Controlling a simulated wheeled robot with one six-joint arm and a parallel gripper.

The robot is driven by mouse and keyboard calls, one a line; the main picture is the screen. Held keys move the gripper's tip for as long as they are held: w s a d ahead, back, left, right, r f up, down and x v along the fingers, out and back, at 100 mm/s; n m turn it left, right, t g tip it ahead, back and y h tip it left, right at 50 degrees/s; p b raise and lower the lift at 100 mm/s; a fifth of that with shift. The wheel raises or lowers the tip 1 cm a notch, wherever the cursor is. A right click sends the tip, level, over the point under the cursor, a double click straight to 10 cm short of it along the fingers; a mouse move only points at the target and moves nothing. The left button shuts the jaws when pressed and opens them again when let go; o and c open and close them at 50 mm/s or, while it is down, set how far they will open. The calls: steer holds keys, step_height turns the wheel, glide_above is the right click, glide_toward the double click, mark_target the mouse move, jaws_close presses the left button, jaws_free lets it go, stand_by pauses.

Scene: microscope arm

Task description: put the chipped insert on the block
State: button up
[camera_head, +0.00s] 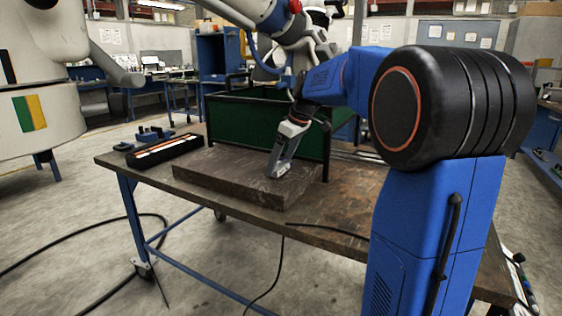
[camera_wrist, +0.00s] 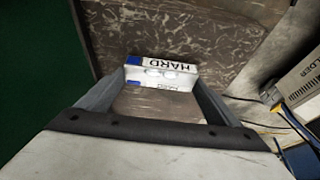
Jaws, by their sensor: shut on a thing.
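A white-and-blue boxlike piece marked HARD (camera_wrist: 161,65) sits between the fingers of my gripper (camera_wrist: 160,80) in the wrist view. My gripper is shut on it. I cannot make out a chip on it or tell whether it is the chipped insert. In the head view my gripper (camera_head: 279,171) points down over the right part of a thick brown slab (camera_head: 217,177), the only block-like thing I see. The slab fills the background in the wrist view (camera_wrist: 180,30). Whether the held piece touches the slab is unclear.
The slab lies on a brown workbench (camera_head: 330,220) with blue legs. A dark green panel (camera_head: 250,123) stands behind it. A black tray (camera_head: 163,150) with light strips lies left of the slab. A grey box (camera_wrist: 299,80) and cables show at the right in the wrist view.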

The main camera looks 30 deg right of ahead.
steer(key=shift+f, duration=0.2)
steer(key=o, duration=1.8)
steer(key=v, duration=1.2)
steer(key=shift+s, duration=0.1)
